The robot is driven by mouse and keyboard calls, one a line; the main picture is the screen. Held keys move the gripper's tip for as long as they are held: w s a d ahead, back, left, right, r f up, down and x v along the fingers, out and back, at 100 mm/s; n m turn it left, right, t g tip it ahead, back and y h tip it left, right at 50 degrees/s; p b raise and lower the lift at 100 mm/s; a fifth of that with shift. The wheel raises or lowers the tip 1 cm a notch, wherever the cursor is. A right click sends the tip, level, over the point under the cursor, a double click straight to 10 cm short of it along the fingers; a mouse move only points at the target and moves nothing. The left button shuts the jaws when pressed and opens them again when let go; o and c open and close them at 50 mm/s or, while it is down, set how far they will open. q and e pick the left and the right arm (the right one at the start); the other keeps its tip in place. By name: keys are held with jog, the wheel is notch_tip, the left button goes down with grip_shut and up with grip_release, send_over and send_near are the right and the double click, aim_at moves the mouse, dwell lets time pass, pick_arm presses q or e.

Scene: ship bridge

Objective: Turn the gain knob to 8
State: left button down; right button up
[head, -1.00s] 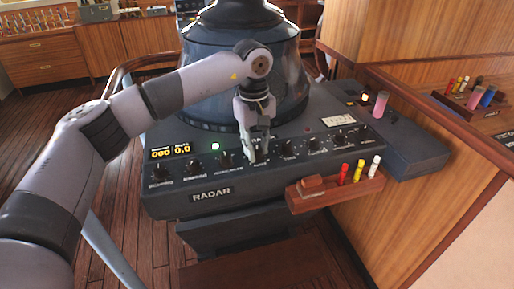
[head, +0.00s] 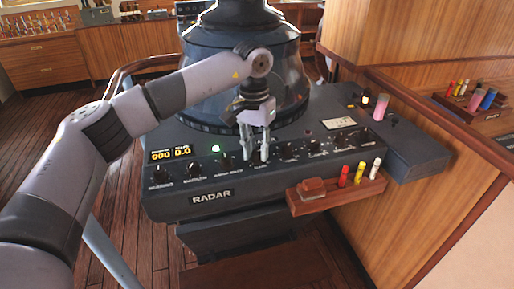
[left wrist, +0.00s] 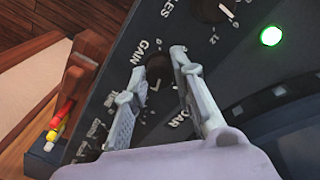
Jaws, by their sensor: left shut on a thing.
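The gain knob (left wrist: 158,68) is a dark round knob beside the "GAIN" lettering on the dark radar panel (left wrist: 225,62). In the left wrist view it sits between the two fingers of my left gripper (left wrist: 158,78). A small pale mark shows near the knob, but I cannot read its setting. In the head view my left gripper (head: 255,156) points down at the front row of knobs, with one finger on each side of the gain knob, which is mostly hidden there. My right gripper is not in view.
Other black knobs (head: 195,169) stand close on both sides. A lit yellow display (head: 170,154) and a green lamp (head: 216,149) are at the left. A wooden tray (head: 335,194) with a block and several markers juts from the front right.

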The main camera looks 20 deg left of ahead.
aim_at(255, 151)
pick_arm(q)
jog(key=shift+w+r+m, duration=0.1)
jog(key=shift+r+m, duration=0.1)
jog(key=shift+m, duration=0.8)
jog(key=c, duration=1.7)
grip_release()
jog(key=o, duration=0.4)
jog(key=shift+f, duration=0.15)
jog(key=shift+c, duration=0.2)
notch_tip(255, 151, up, 12)
jog(key=shift+a, duration=0.25)
jog(key=shift+f, duration=0.1)
